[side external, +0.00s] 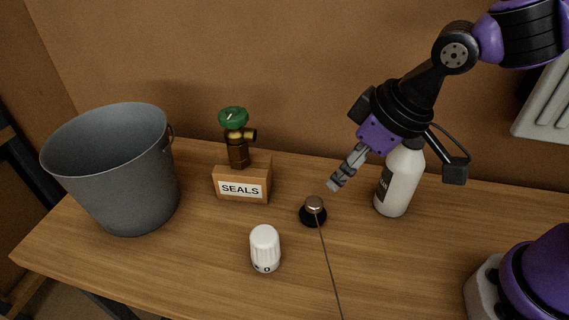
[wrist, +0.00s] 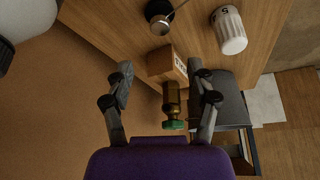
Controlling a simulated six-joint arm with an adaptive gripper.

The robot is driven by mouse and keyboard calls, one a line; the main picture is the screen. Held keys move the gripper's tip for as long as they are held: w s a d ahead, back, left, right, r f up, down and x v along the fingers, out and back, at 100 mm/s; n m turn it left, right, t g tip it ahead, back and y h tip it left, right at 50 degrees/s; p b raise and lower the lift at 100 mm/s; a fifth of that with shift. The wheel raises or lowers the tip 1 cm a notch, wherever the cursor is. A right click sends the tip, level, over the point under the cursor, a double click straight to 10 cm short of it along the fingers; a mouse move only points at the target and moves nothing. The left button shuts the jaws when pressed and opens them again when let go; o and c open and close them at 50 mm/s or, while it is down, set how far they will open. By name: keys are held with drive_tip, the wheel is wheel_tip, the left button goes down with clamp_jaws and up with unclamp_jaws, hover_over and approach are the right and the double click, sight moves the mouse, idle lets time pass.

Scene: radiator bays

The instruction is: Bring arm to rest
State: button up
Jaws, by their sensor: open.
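My gripper (side external: 338,183) is in the air above the bench, over its back part, to the right of the SEALS block and in front of the white bottle. Its fingers point down and to the left. In the wrist view my gripper (wrist: 166,82) shows two fingers spread wide apart with nothing held between them. The brass valve with a green knob (wrist: 171,105) shows beyond the gap between the fingers, apart from them.
A grey bucket (side external: 115,180) stands at the left. The SEALS block (side external: 226,190) carries the valve (side external: 238,152). A white knob (side external: 265,248) stands in front. A black-based piece (side external: 313,212) with a cable and a white bottle (side external: 399,185) stand near my gripper.

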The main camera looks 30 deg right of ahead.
drive_tip(key=s+d+r+m+h, duration=0.1)
drive_tip(key=s+d+r+m, duration=0.1)
drive_tip(key=d, duration=0.4)
drive_tip(key=s+d+r+m+t, duration=0.1)
drive_tip(key=s+d+r+m, duration=0.1)
drive_tip(key=s+d, duration=0.2)
drive_tip(key=d, duration=0.2)
drive_tip(key=shift+d+r+h, duration=0.25)
drive_tip(key=shift+d+h, duration=0.05)
drive_tip(key=shift+h, duration=0.1)
